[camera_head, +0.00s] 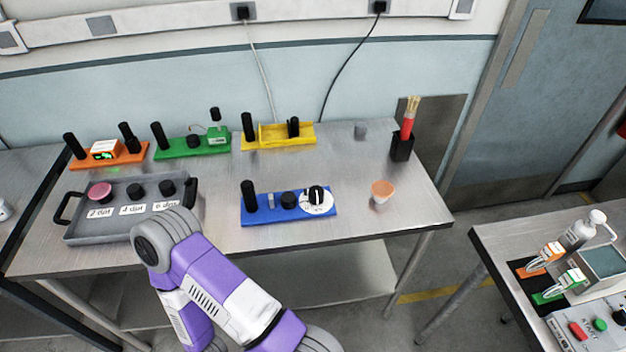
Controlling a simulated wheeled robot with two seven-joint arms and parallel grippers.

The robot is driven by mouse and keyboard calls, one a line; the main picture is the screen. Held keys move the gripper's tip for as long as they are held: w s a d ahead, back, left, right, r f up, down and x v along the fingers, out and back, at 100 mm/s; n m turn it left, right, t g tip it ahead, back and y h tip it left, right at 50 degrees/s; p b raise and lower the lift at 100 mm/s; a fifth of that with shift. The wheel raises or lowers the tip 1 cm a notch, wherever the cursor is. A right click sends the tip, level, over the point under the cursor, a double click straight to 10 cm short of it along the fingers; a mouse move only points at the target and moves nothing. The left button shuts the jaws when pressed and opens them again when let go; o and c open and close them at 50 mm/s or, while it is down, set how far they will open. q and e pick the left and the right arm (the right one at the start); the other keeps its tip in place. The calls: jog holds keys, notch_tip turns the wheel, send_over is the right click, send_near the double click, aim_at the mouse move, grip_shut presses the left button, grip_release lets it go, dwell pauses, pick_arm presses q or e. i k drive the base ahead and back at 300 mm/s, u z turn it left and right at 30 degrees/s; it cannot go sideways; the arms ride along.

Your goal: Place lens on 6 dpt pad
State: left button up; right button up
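A grey tray (125,231) with black handles lies at the left of the table. Its labels read 2 dpt (100,212), 4 dpt (133,210) and 6 dpt (166,205). A round pink piece (100,192), possibly a lens, sits above the 2 dpt label. Black round pads show above the 4 dpt label (136,190) and the 6 dpt label (167,187); no lens is visible on either. One of my purple and white arms bends up from the bottom, its grey joint close to the tray's front right corner in the picture. Neither gripper shows.
A blue module (275,214) with a white disc (319,204) stands mid-table. Orange (130,156), green (190,150) and yellow (252,141) modules line the back. A second table (488,232) is at right.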

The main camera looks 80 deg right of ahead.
aim_at(166, 184)
jog(key=u, duration=0.25)
jog(key=k, duration=0.95)
jog(key=z, duration=2.05)
jog(key=i, duration=0.45)
jog(key=u, duration=0.05)
